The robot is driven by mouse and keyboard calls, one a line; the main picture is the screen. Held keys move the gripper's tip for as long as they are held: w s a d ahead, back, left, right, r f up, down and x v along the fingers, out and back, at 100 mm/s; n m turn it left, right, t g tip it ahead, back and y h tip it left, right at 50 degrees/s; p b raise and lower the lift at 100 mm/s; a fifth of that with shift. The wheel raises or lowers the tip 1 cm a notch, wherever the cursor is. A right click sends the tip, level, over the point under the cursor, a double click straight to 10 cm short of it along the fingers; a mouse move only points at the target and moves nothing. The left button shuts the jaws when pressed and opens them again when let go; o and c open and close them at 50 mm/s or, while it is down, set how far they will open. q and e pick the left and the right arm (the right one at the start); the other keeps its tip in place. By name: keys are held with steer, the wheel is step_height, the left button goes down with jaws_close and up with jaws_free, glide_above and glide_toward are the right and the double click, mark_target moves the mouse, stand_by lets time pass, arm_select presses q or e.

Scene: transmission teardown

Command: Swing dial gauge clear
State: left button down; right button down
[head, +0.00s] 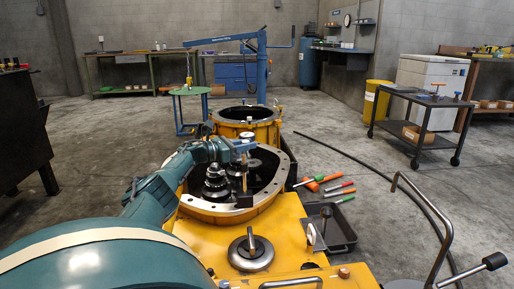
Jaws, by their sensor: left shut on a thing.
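My left arm reaches in from the lower left over the open yellow transmission housing (212,213). My left gripper (243,147) is at its far end, above the housing's opening, and is shut on what looks like the dial gauge (247,135), small and pale at the fingertips. A thin upright post (244,178) shows just below the gripper, above a dark block (244,201) on the rim. The gripper partly hides the gauge and its joint to the post. Dark stacked gears (216,184) stand inside the housing, left of the post. My right gripper is not in view.
A second yellow housing (262,131) stands behind. A round lid with a handle (250,253) lies on the near yellow top. A black tray (338,229) and orange and green handled tools (340,188) lie right of the housing. A dark cart (418,101) stands farther right.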

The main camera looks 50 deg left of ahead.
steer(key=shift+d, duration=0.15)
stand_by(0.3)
arm_select(q)
steer(key=c, duration=1.3)
jaws_free()
steer(key=shift+o, duration=0.2)
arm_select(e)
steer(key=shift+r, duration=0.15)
arm_select(q)
steer(key=shift+s+p, duration=0.25)
steer(key=shift+p, duration=0.05)
steer(key=shift+s+a+r+p, duration=0.1)
steer(key=shift+s+p, duration=0.2)
steer(key=shift+s, duration=0.05)
steer(key=s+a+p, duration=0.2)
steer(key=s+p, duration=0.4)
steer(key=s, duration=0.5)
steer(key=shift+s+a, duration=0.15)
steer(key=shift+s, duration=0.25)
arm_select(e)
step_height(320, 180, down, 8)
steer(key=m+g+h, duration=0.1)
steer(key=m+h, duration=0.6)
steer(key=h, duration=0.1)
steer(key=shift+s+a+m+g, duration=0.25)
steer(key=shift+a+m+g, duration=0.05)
